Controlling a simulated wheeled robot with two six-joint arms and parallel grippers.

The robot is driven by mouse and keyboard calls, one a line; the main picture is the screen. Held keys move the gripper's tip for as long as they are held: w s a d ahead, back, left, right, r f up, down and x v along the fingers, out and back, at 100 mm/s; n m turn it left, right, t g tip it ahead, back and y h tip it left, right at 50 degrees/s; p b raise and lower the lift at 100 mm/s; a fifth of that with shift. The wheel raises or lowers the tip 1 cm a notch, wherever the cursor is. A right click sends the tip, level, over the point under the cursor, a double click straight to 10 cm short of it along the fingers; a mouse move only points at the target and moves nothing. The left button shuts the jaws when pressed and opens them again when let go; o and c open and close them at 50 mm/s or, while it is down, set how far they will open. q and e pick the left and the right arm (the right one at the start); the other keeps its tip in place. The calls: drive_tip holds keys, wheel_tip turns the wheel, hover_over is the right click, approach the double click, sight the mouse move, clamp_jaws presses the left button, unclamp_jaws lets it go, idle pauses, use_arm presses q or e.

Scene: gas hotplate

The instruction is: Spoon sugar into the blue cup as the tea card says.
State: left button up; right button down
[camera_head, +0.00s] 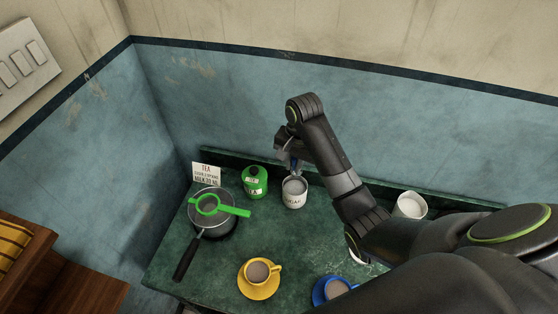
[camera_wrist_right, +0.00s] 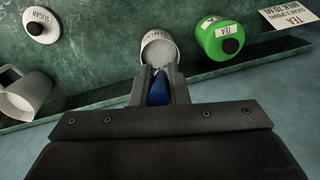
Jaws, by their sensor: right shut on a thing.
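My right gripper (camera_head: 294,165) is over the white sugar pot (camera_head: 294,194), which stands open with white sugar inside. It is shut on a blue-handled thing (camera_wrist_right: 158,93), seemingly the spoon, which points down at the pot. The spoon's bowl is hidden. The pot also shows in the right wrist view (camera_wrist_right: 157,50), just beyond the fingertips. The blue cup (camera_head: 338,289) stands on a blue saucer (camera_head: 319,292) at the front, partly cut off by the picture's edge. The tea card (camera_head: 205,174) stands at the back left; its spoon count is too small to read surely.
A green tea tin (camera_head: 255,182) stands left of the sugar pot. A pan with a green strainer (camera_head: 209,206) is further left. A yellow cup (camera_head: 258,271) is at the front. A white jug (camera_head: 411,206) stands right; the sugar lid (camera_wrist_right: 38,27) lies on the counter.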

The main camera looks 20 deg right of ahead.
use_arm(q)
drive_tip(key=shift+f+b, duration=0.85)
use_arm(e)
wheel_tip(320, 180, down, 10)
drive_tip(key=shift+r, duration=0.2)
idle(0.5)
